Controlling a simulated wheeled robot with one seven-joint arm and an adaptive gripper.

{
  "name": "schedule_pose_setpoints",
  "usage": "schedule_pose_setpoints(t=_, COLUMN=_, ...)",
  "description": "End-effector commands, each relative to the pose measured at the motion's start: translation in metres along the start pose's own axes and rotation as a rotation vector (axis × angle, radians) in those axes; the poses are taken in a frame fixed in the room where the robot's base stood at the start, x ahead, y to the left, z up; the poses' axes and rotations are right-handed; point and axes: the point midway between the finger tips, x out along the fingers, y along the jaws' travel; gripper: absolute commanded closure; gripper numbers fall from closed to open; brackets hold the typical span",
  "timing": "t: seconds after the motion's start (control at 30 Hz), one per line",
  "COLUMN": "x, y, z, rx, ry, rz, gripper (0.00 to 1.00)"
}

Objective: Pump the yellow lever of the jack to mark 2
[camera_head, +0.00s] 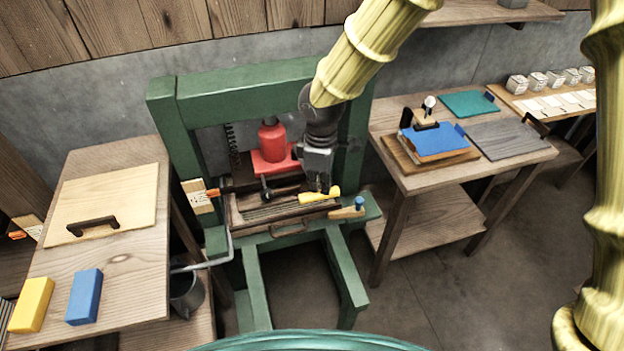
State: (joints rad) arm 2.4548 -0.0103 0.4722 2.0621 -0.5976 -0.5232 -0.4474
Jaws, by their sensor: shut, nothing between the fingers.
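The jack (270,140) is a red bottle shape on a red plate inside a green press frame (240,82). Its lever runs to the right and ends in a yellow grip (320,195), low and close above the tray-like wooden mould (285,212). My gripper (322,186) is shut and empty, pointing down directly over the yellow grip. I cannot tell whether it touches the grip. An orange-tipped pointer (212,192) lies beside a small marked scale board (197,197) at the frame's left. The marks are too small to read. My arm hides part of the frame's right side.
A wooden table (130,265) at left holds a board with a dark handle (95,226), a yellow block (32,304) and a blue block (84,297). The right table (415,182) holds a blue pad (435,139) and a grey board (500,138). Floor shows between.

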Motion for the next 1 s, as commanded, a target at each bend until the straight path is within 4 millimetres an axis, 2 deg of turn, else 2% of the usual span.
schedule_pose_setpoints(t=0.1, x=0.013, y=0.0, z=0.0, rx=0.0, ry=-0.002, rz=-0.001, gripper=1.0)
schedule_pose_setpoints(t=1.0, x=0.087, y=0.0, z=0.0, rx=0.0, ry=-0.001, rz=-0.001, gripper=1.0)
